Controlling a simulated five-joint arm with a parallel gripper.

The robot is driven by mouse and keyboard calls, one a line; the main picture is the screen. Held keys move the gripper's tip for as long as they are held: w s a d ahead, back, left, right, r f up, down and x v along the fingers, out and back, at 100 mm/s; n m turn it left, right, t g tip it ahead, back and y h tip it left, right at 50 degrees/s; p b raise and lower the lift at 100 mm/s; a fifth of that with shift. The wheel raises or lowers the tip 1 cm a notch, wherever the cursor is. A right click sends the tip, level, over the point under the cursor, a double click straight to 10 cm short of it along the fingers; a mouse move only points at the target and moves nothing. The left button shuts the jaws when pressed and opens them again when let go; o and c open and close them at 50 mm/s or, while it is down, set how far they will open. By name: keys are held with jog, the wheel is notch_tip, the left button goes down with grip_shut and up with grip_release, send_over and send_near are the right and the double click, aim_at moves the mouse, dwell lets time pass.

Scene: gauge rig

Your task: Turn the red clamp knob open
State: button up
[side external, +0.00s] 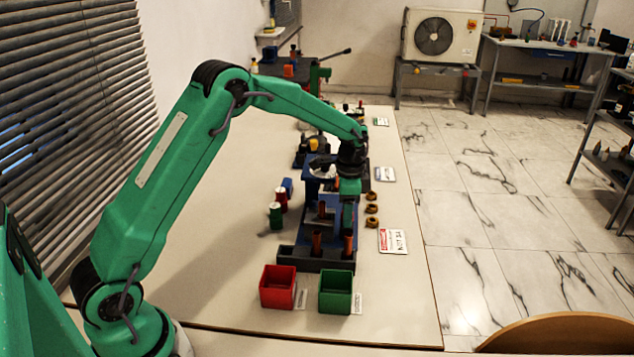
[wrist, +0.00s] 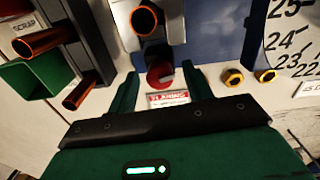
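The red clamp knob (wrist: 159,77) shows in the wrist view, at the lower end of the blue rig (wrist: 205,35), just above a red-and-white sign. My gripper (wrist: 160,74) is open, with one green finger on each side of the knob in this view. I cannot tell whether the fingers touch it or how far off it is. In the side external view my gripper (side external: 347,225) points down over the blue rig (side external: 319,228). The knob cannot be made out there. A copper tube (wrist: 147,18) sits in the rig above the knob.
A red bin (side external: 277,288) and a green bin (side external: 336,291) stand at the near end. Copper tubes (side external: 316,243) stand by a dark rack. Brass nuts (side external: 371,209) lie right of the rig. Small cans (side external: 275,214) stand left. The table's left part is clear.

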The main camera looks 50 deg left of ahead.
jog(key=c, duration=0.9)
jog(key=shift+n, duration=0.3)
jog(key=n, duration=0.6)
jog(key=shift+n, duration=0.4)
jog(key=n, duration=0.4)
jog(key=shift+r+n, duration=0.1)
jog(key=shift+n, duration=0.2)
jog(key=shift+a+n, duration=0.1)
jog(key=shift+n, duration=1.8)
